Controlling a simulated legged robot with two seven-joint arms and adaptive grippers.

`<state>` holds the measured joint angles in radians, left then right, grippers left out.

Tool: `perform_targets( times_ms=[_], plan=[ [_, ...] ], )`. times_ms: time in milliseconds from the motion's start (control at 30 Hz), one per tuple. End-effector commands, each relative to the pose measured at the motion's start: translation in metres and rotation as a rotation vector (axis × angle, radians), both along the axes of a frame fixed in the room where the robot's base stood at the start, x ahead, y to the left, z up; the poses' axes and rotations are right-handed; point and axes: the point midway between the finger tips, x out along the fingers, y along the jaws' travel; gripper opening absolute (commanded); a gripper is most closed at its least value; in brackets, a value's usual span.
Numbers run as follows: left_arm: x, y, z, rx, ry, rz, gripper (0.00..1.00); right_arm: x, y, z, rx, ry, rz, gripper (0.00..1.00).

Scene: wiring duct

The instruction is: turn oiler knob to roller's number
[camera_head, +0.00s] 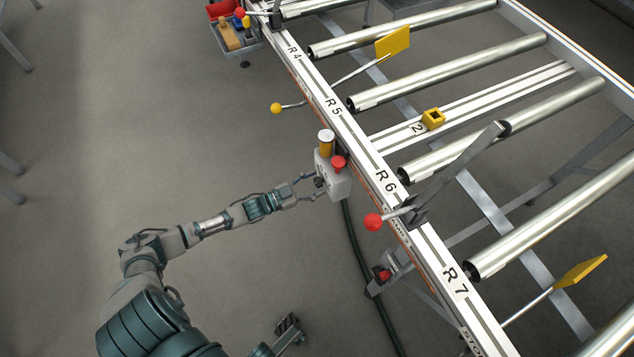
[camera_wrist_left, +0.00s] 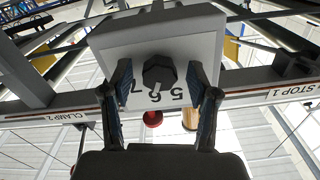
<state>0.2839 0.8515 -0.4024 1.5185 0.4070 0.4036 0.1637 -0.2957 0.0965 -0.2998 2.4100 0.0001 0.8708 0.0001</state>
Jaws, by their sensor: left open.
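The oiler is a pale box (camera_head: 340,186) on the rail's near side, with a yellow, white-capped cup and a red button on top. In the left wrist view its black faceted knob (camera_wrist_left: 159,72) has a light mark pointing down; the digits 7, 6 and 5 show upside down on the box face (camera_wrist_left: 190,48). My left gripper (camera_head: 311,187) is open at the box, its fingers apart on either side of the knob in the wrist view (camera_wrist_left: 164,98). Finger contact cannot be told. Steel rollers (camera_head: 455,68) cross the frame beside labels R4 to R7.
A red-knobbed clamp lever (camera_head: 373,222) stands beside R6, with its arm reaching over a roller. A yellow ball lever (camera_head: 276,108) projects near R5. A black hose (camera_head: 358,245) hangs below the oiler. Open floor (camera_head: 190,110) lies left of the rail.

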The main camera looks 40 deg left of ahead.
Motion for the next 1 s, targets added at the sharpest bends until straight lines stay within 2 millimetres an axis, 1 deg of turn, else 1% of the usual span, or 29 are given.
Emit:
perform_targets(
  times_ms=[233, 267, 300, 367, 400, 467, 500, 567, 700, 800, 933, 967, 1000],
  plan=[
    [0.0011, -0.0005, 0.0009, 0.000, -0.001, 0.000, 0.60, 0.0024, 0.0009, -0.0001, -0.002, 0.001, 0.000, 0.40],
    [0.0010, -0.0004, 0.0009, 0.000, -0.001, 0.000, 0.55, 0.0023, 0.0008, 0.0000, -0.001, 0.001, 0.001, 0.40],
    [0.0010, -0.0004, 0.0008, 0.000, -0.001, 0.000, 0.45, 0.0023, 0.0009, 0.0000, -0.001, 0.001, 0.001, 0.40],
    [0.0009, -0.0004, 0.0008, 0.000, -0.001, 0.000, 0.30, 0.0023, 0.0009, 0.0000, -0.001, 0.001, 0.001, 0.40],
    [0.0009, -0.0004, 0.0007, 0.000, -0.001, 0.000, 0.20, 0.0023, 0.0009, 0.0000, -0.001, 0.001, 0.001, 0.40],
    [0.0009, -0.0004, 0.0007, 0.000, -0.001, 0.000, 0.05, 0.0023, 0.0009, 0.0000, -0.001, 0.001, 0.001, 0.40],
    [0.0009, -0.0003, 0.0007, 0.000, -0.001, 0.000, 0.00, 0.0023, 0.0009, 0.0000, -0.001, 0.001, 0.001, 0.40],
    [0.0010, -0.0003, 0.0009, -0.001, -0.001, 0.000, 0.00, 0.0022, 0.0009, 0.0005, -0.001, 0.000, 0.000, 0.40],
    [0.0018, -0.0002, 0.0042, -0.048, 0.015, 0.001, 0.00, -0.0005, 0.0006, 0.0091, 0.000, -0.013, 0.001, 0.40],
    [0.0012, -0.0001, 0.0012, -0.055, 0.021, 0.001, 0.00, -0.0030, 0.0002, 0.0035, 0.001, 0.004, 0.000, 0.40],
    [0.0011, 0.0000, 0.0009, -0.055, 0.021, 0.001, 0.00, -0.0032, 0.0004, 0.0010, 0.001, 0.012, 0.000, 0.40],
    [0.0011, 0.0001, 0.0009, -0.054, 0.020, 0.001, 0.42, -0.0032, 0.0004, 0.0009, 0.001, 0.012, 0.000, 0.40],
    [0.0011, 0.0001, 0.0008, -0.054, 0.020, 0.001, 0.52, -0.0031, 0.0004, 0.0007, 0.001, 0.012, 0.000, 0.40]
  ],
)
